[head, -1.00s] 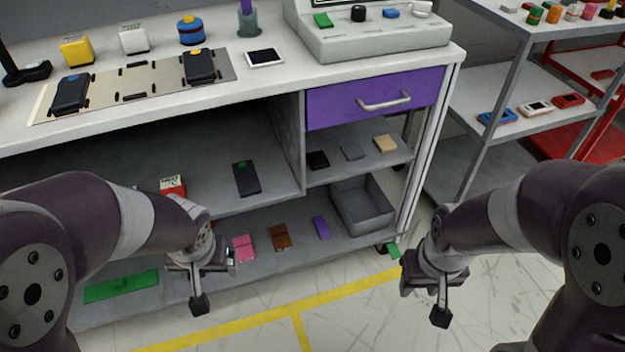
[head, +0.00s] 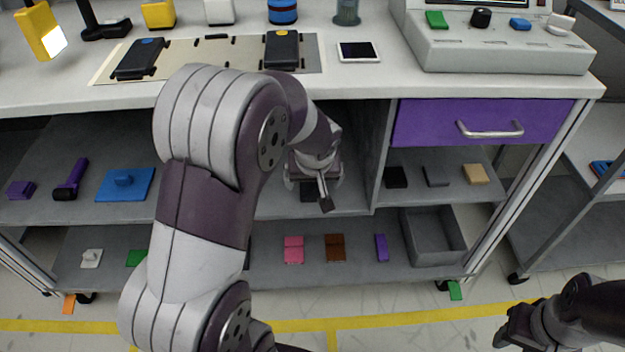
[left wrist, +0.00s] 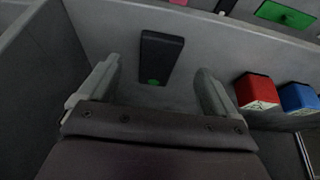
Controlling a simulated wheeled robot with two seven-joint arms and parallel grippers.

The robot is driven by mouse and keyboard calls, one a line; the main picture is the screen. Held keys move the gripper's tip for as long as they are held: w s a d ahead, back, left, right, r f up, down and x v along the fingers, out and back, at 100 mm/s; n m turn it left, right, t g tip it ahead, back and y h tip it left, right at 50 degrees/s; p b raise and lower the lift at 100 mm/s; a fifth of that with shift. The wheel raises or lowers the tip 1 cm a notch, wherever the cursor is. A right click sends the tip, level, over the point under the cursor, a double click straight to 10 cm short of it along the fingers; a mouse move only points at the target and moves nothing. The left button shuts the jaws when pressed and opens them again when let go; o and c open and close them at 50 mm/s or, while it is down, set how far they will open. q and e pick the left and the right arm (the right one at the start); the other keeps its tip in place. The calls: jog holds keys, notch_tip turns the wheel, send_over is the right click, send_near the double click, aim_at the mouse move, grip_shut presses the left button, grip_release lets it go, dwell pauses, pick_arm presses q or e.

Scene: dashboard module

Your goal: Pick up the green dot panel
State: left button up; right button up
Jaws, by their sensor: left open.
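The green dot panel is a black slab with a green dot, lying on the middle shelf. In the left wrist view the panel (left wrist: 163,55) lies ahead, between the lines of the two fingers, with its green dot end nearest me. In the head view my left arm and gripper mostly hide it; a dark piece (head: 307,194) shows below the gripper. My left gripper (head: 322,188) is open and empty over this shelf, and its spread fingers show in the left wrist view (left wrist: 158,78), apart from the panel. My right gripper (head: 515,328) is low at the right, its jaws unclear.
A vertical divider (head: 380,160) stands right of the left gripper, and the worktop (head: 365,80) is above. Red (left wrist: 256,90) and blue (left wrist: 298,97) boxes sit on the same shelf. A purple drawer (head: 430,122) is at the right. Pink and brown pieces lie on the lower shelf.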

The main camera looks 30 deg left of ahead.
aim_at(312, 185)
pick_arm(q)
jog(key=shift+w+a, duration=0.25)
jog(key=shift+w, duration=0.1)
jog(key=b+x, duration=0.2)
jog(key=x, duration=0.3)
jog(key=shift+w+a, duration=0.15)
jog(key=shift+w, duration=0.1)
jog(key=c, duration=1.2)
